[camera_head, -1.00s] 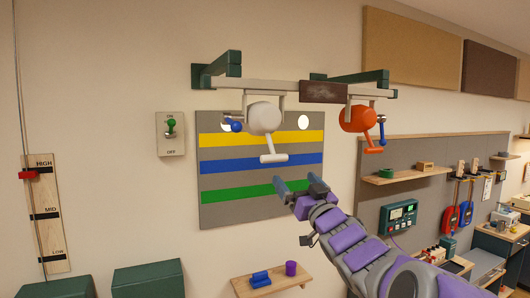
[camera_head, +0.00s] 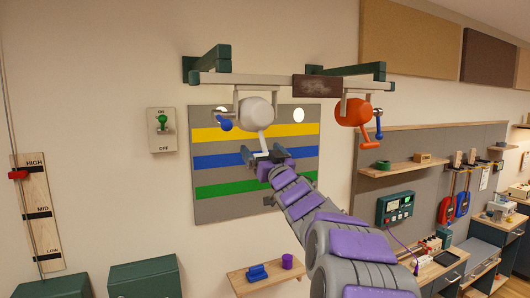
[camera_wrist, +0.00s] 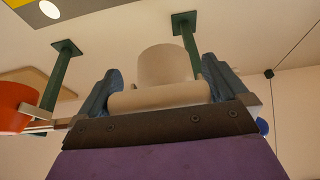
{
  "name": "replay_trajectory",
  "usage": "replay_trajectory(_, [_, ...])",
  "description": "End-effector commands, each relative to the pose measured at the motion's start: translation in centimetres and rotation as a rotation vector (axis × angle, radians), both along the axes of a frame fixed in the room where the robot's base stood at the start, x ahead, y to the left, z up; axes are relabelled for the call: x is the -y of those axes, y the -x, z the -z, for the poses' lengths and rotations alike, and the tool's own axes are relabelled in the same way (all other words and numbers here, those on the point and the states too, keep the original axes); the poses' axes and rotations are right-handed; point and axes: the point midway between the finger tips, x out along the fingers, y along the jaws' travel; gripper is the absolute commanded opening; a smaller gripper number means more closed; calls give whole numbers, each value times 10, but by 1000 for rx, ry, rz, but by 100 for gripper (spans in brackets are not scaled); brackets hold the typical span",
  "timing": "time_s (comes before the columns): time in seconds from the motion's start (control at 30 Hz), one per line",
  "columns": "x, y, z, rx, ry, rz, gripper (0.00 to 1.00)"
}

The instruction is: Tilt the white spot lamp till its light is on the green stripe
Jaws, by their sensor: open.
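The white spot lamp (camera_head: 256,112) hangs from the rail in front of the striped board, with a crossbar handle below its head. My gripper (camera_head: 263,153) is at this handle. In the wrist view its blue fingers (camera_wrist: 160,88) stand open on either side of the white handle bar (camera_wrist: 158,97), with the lamp head (camera_wrist: 165,63) behind; contact cannot be told. The green stripe (camera_head: 217,190) is the lowest on the board, partly behind my arm. A round light spot (camera_head: 298,115) is above the yellow stripe (camera_head: 300,129); another, partly hidden, is by the white lamp.
An orange lamp (camera_head: 353,112) with a blue knob hangs to the right on the same rail (camera_head: 270,80). An ON/OFF switch (camera_head: 162,130) with a green lever is on the wall at left. A small wooden shelf (camera_head: 240,281) holds blue and purple objects below the board.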

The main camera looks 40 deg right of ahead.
Motion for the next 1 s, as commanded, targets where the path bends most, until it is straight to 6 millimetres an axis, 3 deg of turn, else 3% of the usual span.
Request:
replay_trajectory(0.23, [5, -1, 1, -1, -3, 2, 98])
replay_trajectory(0.83, [9, -1, 4, -3, -8, 5, 41])
replay_trajectory(1.0, [9, -1, 4, -5, -9, 5, 39])
